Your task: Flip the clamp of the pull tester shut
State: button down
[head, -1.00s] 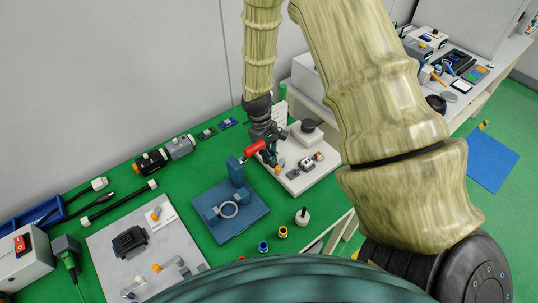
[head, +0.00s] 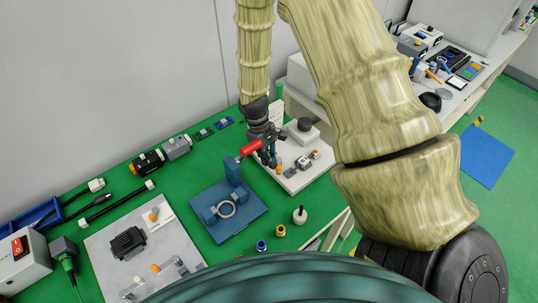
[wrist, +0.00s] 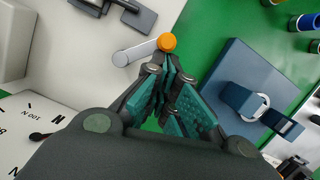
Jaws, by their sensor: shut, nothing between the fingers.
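The pull tester (head: 299,181) is a pale plate with grey fittings and a dark round knob, right of the blue press in the head view. Its clamp lever (wrist: 135,52) is a grey bar with an orange ball end (wrist: 166,42); the orange end also shows small in the head view (head: 279,168). My gripper (head: 270,163) is over the plate's left side. In the wrist view my gripper (wrist: 167,66) is shut and empty, its tips just short of the orange end. I cannot tell whether they touch it, or the lever's exact tilt.
A blue press (head: 228,212) with a red handle (head: 249,149) stands close left of my gripper. A dial face (wrist: 22,125) marked N lies lower left in the wrist view. A stopper-like white piece (head: 300,215) and small coloured rings stand in front. Green mat around is partly free.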

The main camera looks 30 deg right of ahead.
jog(key=shift+w+d, duration=0.1)
jog(key=shift+w+d, duration=0.5)
jog(key=shift+r+p, duration=0.15)
jog(key=shift+p, duration=0.15)
jog(key=p+v, duration=0.7)
jog(key=v, duration=0.2)
jog(key=shift+r, duration=0.35)
jog(key=shift+a, duration=0.1)
dwell(0.4)
